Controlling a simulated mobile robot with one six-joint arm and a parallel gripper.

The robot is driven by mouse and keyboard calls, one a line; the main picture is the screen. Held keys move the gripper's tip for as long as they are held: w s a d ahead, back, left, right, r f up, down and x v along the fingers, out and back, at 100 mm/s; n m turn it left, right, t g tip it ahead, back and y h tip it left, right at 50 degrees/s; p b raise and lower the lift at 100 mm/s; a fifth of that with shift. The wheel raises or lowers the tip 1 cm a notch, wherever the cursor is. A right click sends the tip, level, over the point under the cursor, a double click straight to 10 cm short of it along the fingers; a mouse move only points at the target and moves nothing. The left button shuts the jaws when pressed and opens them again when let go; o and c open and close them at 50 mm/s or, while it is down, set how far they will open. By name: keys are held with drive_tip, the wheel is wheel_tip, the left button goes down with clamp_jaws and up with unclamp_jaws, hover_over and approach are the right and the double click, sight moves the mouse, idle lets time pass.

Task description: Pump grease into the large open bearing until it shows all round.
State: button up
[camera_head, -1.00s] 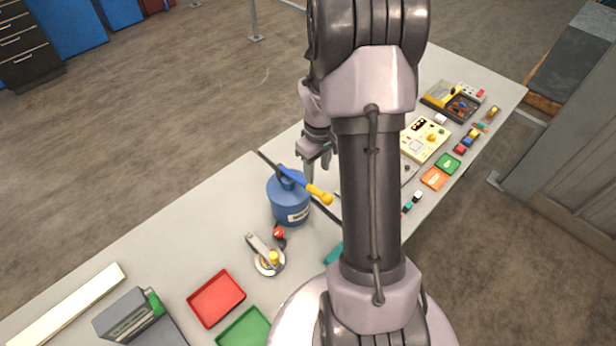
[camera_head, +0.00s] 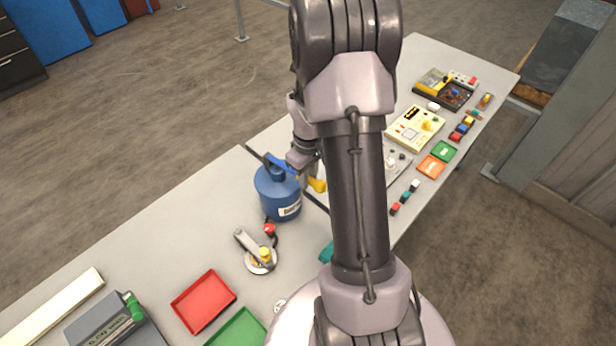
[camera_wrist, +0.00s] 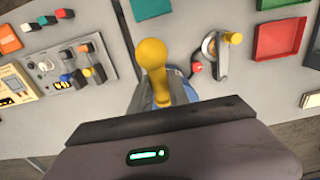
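The grease pump is a blue can (camera_head: 278,196) with a blue lever ending in a yellow grip (camera_head: 317,185). In the wrist view the yellow grip (camera_wrist: 154,66) stands large in front of my palm. My gripper (camera_head: 306,172) is down at the lever, partly hidden behind my arm. In the wrist view, grey finger parts show apart on both sides of the grip's lower end, with blue between; no closed hold shows. A round metal piece (camera_head: 262,266) with a lever and yellow knob stands near the can; I cannot tell whether it is the large open bearing.
A red tray (camera_head: 205,301) and a green tray (camera_head: 238,329) lie at the near end, beside a grey device (camera_head: 104,322). A beige panel (camera_head: 415,128), an orange tray (camera_head: 431,167) and small coloured blocks lie to the right. A dark hose or cable runs by the can.

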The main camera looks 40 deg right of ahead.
clamp_jaws()
drive_tip(key=shift+f+b, duration=2.2)
drive_tip(key=shift+f, duration=0.4)
drive_tip(key=shift+w+r+p, duration=0.15)
drive_tip(key=shift+r+p, duration=1.85)
drive_tip(key=shift+r, duration=0.6)
drive_tip(key=o, duration=0.9)
unclamp_jaws()
drive_tip(key=shift+c, duration=0.2)
wheel_tip(320, 180, up, 7)
drive_tip(key=p, duration=0.5)
drive_tip(key=shift+r, duration=0.1)
